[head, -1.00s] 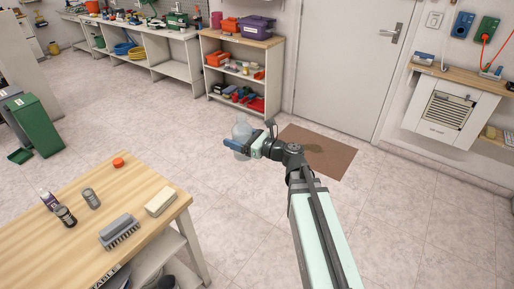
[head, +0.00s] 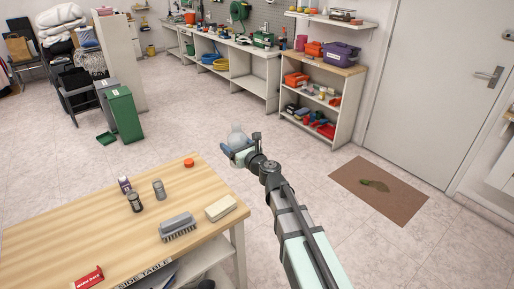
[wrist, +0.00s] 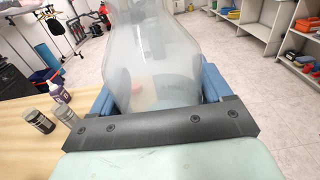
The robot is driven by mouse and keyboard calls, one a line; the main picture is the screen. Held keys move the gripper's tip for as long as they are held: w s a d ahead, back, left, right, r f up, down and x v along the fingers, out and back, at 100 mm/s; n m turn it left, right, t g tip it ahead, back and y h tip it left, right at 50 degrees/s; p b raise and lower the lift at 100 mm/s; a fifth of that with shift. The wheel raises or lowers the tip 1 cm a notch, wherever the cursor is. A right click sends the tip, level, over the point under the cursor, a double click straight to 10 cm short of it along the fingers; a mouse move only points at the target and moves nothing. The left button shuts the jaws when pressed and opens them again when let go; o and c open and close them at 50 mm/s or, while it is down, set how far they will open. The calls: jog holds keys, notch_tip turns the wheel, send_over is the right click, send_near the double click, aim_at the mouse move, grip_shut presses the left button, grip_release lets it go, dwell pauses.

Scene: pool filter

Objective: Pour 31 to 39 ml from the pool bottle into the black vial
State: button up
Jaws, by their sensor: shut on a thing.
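My gripper (head: 238,152) is shut on a clear, translucent bottle (head: 237,134), held beyond the far right edge of the wooden table (head: 85,245). The bottle looks roughly upright; it fills the middle of the wrist view (wrist: 155,55) between the blue fingers. Its liquid level is hard to tell. A black vial (head: 134,202) stands on the table at left, beside a grey vial (head: 159,189). In the wrist view the black vial (wrist: 38,121) is at lower left, apart from the bottle. A red cap (head: 188,162) lies near the table's far edge.
A small purple and white bottle (head: 124,185) stands just behind the black vial. A grey brush (head: 178,227) and a pale block (head: 220,208) lie near the table's right side. The floor around my gripper is clear.

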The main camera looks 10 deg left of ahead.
jog(key=s+a+r+m+t+h, duration=0.1)
jog(key=s+a, duration=0.3)
jog(key=a, duration=0.8)
jog(key=s+a, duration=0.3)
jog(key=a, duration=0.8)
jog(key=s+a+r+m+t+h, duration=0.1)
jog(key=s+a+t+h, duration=0.1)
jog(key=s+a, duration=1.45)
notch_tip(320, 180, down, 6)
jog(key=s+a+m+g, duration=0.1)
jog(key=m+g, duration=0.1)
jog(key=m, duration=0.5)
jog(key=a+m+g+y, duration=0.1)
jog(key=m+g, duration=0.2)
jog(key=m, duration=0.4)
jog(key=shift+s+a+f, duration=0.2)
jog(key=shift+s+a, duration=0.05)
jog(key=shift+s, duration=0.1)
jog(key=shift+w+d+r+m+y, duration=0.15)
jog(key=shift+r+m+y, duration=0.3)
jog(key=shift+m, duration=0.35)
dwell(1.2)
